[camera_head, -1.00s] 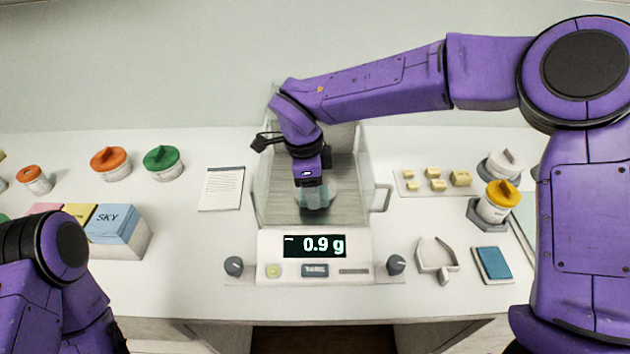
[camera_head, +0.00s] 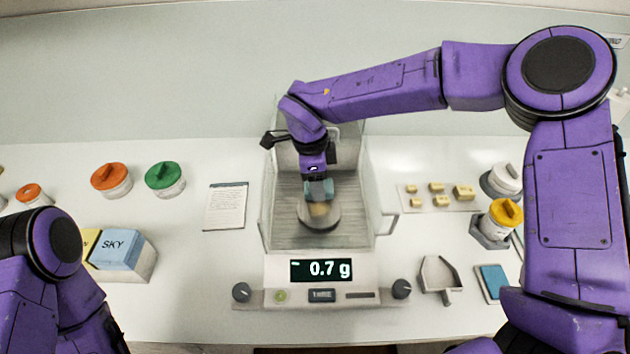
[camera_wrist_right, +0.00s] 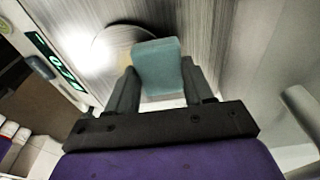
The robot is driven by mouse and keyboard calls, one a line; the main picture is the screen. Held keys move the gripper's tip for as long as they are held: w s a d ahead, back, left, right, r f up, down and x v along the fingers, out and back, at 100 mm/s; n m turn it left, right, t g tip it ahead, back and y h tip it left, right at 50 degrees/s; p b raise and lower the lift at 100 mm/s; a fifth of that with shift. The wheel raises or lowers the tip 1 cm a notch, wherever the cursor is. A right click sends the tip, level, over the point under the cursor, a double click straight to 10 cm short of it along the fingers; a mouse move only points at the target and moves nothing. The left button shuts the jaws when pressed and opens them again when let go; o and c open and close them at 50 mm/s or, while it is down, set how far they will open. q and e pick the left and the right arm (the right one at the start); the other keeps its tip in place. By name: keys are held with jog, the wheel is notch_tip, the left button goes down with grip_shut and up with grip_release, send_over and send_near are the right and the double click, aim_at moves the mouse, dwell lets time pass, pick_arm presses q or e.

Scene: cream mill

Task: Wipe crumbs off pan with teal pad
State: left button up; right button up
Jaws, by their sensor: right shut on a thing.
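My right gripper (camera_head: 318,181) is shut on the teal pad (camera_head: 319,190), inside the glass-walled balance. The pad also shows between the fingers in the right wrist view (camera_wrist_right: 158,66). The round metal pan (camera_head: 318,221) lies below and just in front of the pad, partly covered by it; it also shows in the right wrist view (camera_wrist_right: 108,40). A tan, crumb-like patch (camera_head: 320,209) shows on the pan. Whether the pad touches the pan I cannot tell. My left arm is at the lower left; its gripper is out of view.
The balance display (camera_head: 321,270) reads 0.7 g with a short dash before it. Glass walls and a side handle (camera_head: 387,223) flank the pan. A scoop (camera_head: 440,276), a blue pad (camera_head: 493,282) and a yellow-lidded jar (camera_head: 502,218) stand right. A note card (camera_head: 226,206) lies left.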

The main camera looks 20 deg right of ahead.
jog(key=shift+r+p, duration=0.35)
jog(key=shift+r, duration=0.45)
jog(key=shift+s+r+p, duration=0.25)
jog(key=shift+r+p, duration=0.15)
jog(key=shift+r, duration=0.1)
jog(key=shift+s+r+p, duration=0.2)
jog(key=shift+r+p, duration=0.15)
jog(key=shift+r, duration=0.1)
jog(key=shift+r+p, duration=0.35)
jog(key=shift+w+r+p, duration=0.25)
jog(key=shift+r+p, duration=0.65)
jog(key=shift+p, duration=0.15)
jog(key=shift+s+r+p, duration=0.15)
jog(key=shift+r+p, duration=0.2)
jog(key=shift+r, duration=0.2)
pick_arm(q)
notch_tip(320, 180, up, 7)
jog(key=shift+s+f, duration=0.2)
jog(key=shift+s, duration=0.25)
pick_arm(e)
jog(key=shift+a, duration=0.1)
pick_arm(q)
jog(key=shift+w+a, duration=0.1)
pick_arm(e)
jog(key=shift+f, duration=0.1)
